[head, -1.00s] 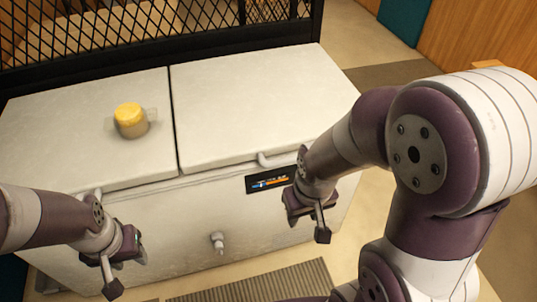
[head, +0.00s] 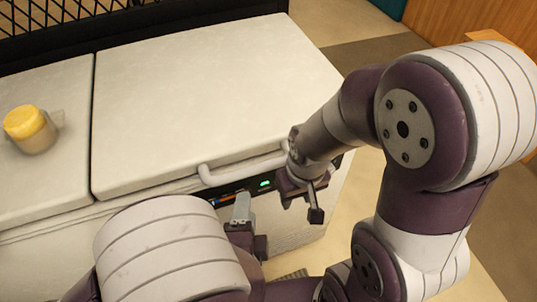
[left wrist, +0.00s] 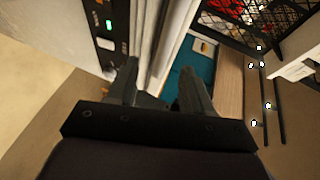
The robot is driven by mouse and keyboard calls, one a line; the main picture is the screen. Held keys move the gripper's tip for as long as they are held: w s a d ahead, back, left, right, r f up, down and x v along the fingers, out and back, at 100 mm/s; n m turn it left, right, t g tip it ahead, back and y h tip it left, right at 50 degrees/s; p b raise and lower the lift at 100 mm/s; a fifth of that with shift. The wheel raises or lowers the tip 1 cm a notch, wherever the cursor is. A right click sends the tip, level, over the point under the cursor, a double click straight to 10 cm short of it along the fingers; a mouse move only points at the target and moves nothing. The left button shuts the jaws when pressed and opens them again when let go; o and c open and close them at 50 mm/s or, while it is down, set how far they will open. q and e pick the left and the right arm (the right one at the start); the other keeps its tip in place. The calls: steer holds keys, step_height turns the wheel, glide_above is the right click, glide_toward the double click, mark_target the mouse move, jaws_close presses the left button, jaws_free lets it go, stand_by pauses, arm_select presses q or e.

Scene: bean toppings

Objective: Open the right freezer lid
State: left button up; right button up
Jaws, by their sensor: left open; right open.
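The right freezer lid (head: 205,95) is a white slab lying flat and shut on the chest freezer. Its bar handle (head: 225,174) runs along the front edge. My left gripper (head: 240,208) is open, just below and in front of the handle; my own arm partly hides it. In the left wrist view its two fingers (left wrist: 158,88) are apart, with a pale edge of the freezer beyond the gap; I cannot tell if the handle is between them. My right gripper (head: 303,195) is open and empty at the handle's right end, in front of the freezer.
A jar with a yellow top (head: 30,128) stands on the left freezer lid (head: 45,175). A control panel with a green light (head: 265,184) is under the handle. A black mesh fence (head: 45,15) stands behind the freezer. Floor is free to the right.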

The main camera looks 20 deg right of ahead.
mark_target(252, 175)
arm_select(q)
steer(key=shift+m+t, duration=0.3)
steer(key=shift+m, duration=0.1)
steer(key=x, duration=0.4)
steer(key=b+x, duration=0.1)
steer(key=x, duration=0.7)
steer(key=shift+d+r, duration=0.35)
